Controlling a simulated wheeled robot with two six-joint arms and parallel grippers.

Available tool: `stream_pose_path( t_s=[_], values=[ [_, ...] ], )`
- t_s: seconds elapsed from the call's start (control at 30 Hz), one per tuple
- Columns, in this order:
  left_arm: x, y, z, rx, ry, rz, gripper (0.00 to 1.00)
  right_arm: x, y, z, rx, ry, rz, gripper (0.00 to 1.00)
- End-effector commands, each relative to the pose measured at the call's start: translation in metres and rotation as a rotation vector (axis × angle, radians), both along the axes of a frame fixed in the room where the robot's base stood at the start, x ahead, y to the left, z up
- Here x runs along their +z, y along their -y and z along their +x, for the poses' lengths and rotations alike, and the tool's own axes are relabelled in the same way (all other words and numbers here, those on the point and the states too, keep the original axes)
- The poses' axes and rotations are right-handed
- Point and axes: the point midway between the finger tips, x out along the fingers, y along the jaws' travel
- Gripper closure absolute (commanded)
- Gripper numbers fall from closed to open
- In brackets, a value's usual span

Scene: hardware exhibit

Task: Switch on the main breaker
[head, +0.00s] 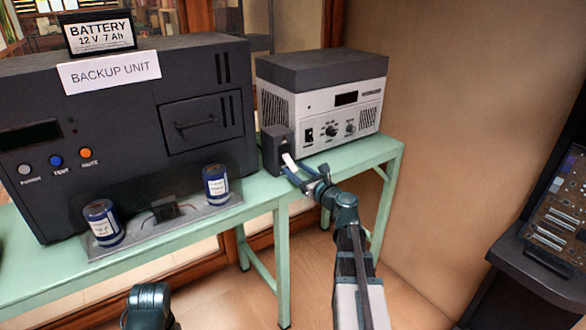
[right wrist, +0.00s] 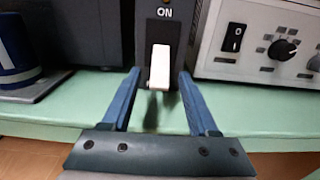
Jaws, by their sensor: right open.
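The main breaker is a small dark box (head: 271,152) on the green table, just left of the white-fronted unit. Its white lever (head: 289,160) sticks out at the front and points downward. In the right wrist view the lever (right wrist: 160,66) sits below the word ON on the breaker's dark face (right wrist: 167,28). My right gripper (head: 304,169) is open in front of the breaker. In the right wrist view its blue fingers (right wrist: 158,76) lie on either side of the lever, with a gap on each side. My left gripper does not show.
The white-fronted unit with switch and knobs (head: 321,117) stands close right of the breaker. The large dark backup unit (head: 120,105) is on the left. A tray (head: 190,213) with two blue cylinders is at the front edge of the green table (head: 340,160).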

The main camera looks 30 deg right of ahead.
Motion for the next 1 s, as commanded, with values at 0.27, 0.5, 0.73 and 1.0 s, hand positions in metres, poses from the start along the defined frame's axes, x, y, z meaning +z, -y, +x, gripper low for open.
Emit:
stream_pose_path(
  t_s=[0.27,0.5,0.73,1.0],
  values=[
    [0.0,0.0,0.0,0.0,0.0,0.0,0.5,0.0,-0.001,0.021,0.0,0.0,0.0,0.4],
    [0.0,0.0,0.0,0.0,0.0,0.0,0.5,0.0,-0.002,0.021,0.0,0.0,0.0,0.4],
    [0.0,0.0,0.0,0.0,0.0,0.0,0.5,0.0,-0.002,0.021,0.0,0.0,0.0,0.71],
    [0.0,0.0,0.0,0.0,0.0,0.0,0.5,0.0,-0.002,0.021,0.0,0.0,0.0,1.0]
  ],
)
